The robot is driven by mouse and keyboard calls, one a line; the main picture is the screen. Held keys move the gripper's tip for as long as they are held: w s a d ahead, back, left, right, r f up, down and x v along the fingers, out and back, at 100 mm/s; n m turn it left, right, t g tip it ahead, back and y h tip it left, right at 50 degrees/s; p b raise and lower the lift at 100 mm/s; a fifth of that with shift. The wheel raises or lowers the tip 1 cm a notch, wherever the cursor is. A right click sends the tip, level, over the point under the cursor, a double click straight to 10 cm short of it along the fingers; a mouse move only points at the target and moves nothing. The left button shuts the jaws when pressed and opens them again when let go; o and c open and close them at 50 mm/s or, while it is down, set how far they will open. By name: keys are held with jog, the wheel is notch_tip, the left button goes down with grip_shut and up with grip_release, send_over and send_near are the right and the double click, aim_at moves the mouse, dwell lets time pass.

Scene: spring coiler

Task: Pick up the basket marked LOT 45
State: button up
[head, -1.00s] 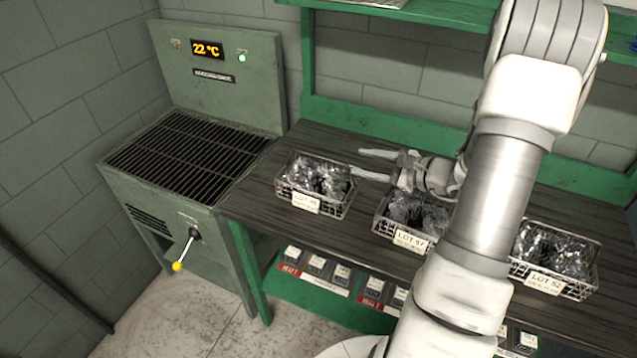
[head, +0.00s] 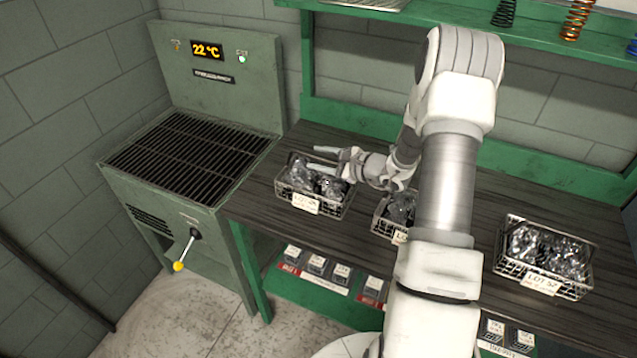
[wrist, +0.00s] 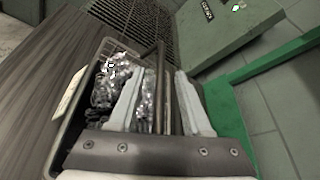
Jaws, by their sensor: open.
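The left wire basket (head: 298,203) stands on the dark bench near its left end, filled with shiny metal pieces; its white label (head: 305,204) is too blurred to read surely. My gripper (head: 320,159) is open and empty over the back of this basket. In the wrist view, my gripper (wrist: 160,74) has the basket's rim (wrist: 161,95) between its fingers, one finger over the contents, the other outside. I cannot tell how far above the rim they are. The middle basket (head: 380,226) is partly hidden by my arm. The right basket (head: 575,292) is marked LOT 52.
A green oven-like machine (head: 150,195) with a dark grille, a 22 °C display (head: 207,50) and a yellow-knobbed lever (head: 180,266) adjoins the bench at left. A green shelf (head: 390,20) hangs behind. Bare bench (head: 470,185) lies between the middle and right baskets.

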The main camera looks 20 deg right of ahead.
jog(key=shift+w+a, duration=0.1)
jog(key=shift+w, duration=0.1)
grip_shut()
dwell(1.2)
